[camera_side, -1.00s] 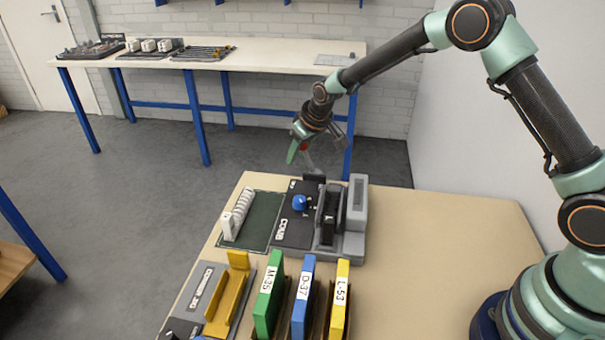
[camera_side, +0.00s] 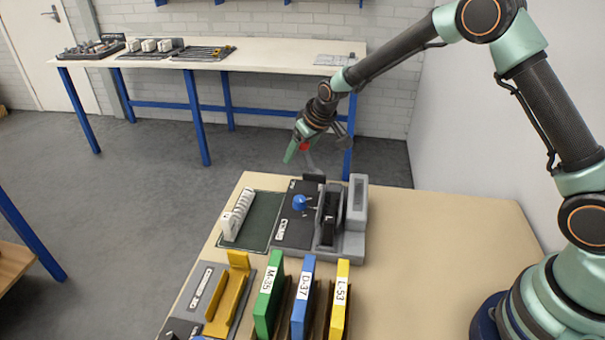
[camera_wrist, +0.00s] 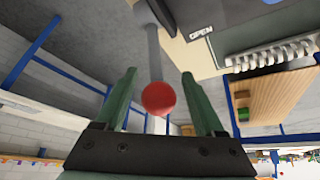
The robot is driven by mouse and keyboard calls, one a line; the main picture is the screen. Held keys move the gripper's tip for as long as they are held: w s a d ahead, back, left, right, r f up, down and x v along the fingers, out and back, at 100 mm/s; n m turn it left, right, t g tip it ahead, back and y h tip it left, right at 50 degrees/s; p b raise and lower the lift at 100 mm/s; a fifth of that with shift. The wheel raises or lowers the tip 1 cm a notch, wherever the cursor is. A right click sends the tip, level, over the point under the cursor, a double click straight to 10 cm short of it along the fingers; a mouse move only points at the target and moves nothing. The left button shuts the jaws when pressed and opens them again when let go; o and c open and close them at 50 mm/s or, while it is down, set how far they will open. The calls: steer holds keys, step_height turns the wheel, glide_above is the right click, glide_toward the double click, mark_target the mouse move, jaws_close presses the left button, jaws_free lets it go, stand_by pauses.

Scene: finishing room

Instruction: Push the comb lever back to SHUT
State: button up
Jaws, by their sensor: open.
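The comb lever (camera_side: 311,162) is a grey bar with a red ball knob (camera_side: 304,147); it rises at the back of the grey and black comb machine (camera_side: 356,215). In the wrist view, the lever (camera_wrist: 153,50) runs down to its red knob (camera_wrist: 158,98), which sits between my two green fingers. My gripper (camera_wrist: 158,75) is open, with a gap showing on both sides of the knob. In the side view, my gripper (camera_side: 297,146) hangs around the knob beyond the machine's back edge. An OPEN label (camera_wrist: 201,33) shows beside the lever; I see no SHUT label.
A blue knob (camera_side: 299,202) stands on the machine's black panel. A white comb (camera_side: 237,215) lies on a green mat to its left. Green (camera_side: 268,295), blue (camera_side: 303,297) and yellow (camera_side: 340,298) upright boards stand in front. The table's right side is clear.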

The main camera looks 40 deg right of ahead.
steer(key=v, duration=1.1)
steer(key=shift+s+r, duration=0.1)
steer(key=shift+w, duration=0.25)
steer(key=c, duration=0.9)
steer(key=w+r+n, duration=0.1)
steer(key=w, duration=0.1)
steer(key=w+a+n+g, duration=0.1)
steer(key=w, duration=0.1)
steer(key=w+a+r+n+g, duration=0.1)
steer(key=w, duration=0.1)
steer(key=shift+w+a+r, duration=0.15)
steer(key=shift+w+r, duration=0.1)
steer(key=shift+r, duration=0.1)
jaws_close()
steer(key=shift+w+a+r+n+g, duration=0.2)
steer(key=shift+n+g, duration=0.1)
steer(key=shift+n, duration=0.2)
steer(key=shift+w+a+r+n+g, duration=0.2)
steer(key=shift+r+n+g, duration=0.1)
steer(key=shift+n, duration=0.2)
